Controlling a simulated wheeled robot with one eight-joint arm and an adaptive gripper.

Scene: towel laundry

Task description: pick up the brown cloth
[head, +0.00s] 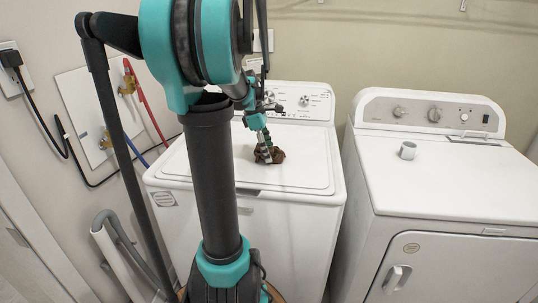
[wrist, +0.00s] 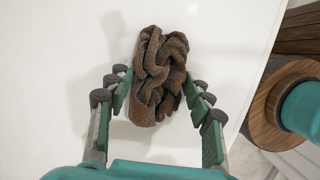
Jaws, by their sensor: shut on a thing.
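The brown cloth (head: 272,157) is a small crumpled bundle on the white lid of the left washer in the head view. In the wrist view the cloth (wrist: 158,75) lies between my two finger pads, its far part reaching beyond the fingertips. My gripper (head: 264,150) points down at the cloth, and in the wrist view my gripper (wrist: 160,90) is shut on it. The cloth appears to be at the lid surface; I cannot tell whether it is lifted clear.
The left washer (head: 312,160) has an otherwise clear lid, with a control panel (head: 303,101) behind. A second white machine (head: 460,185) stands to the right, with a small pale cup (head: 408,150) on top. Hoses and a wall box (head: 90,110) are at the left.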

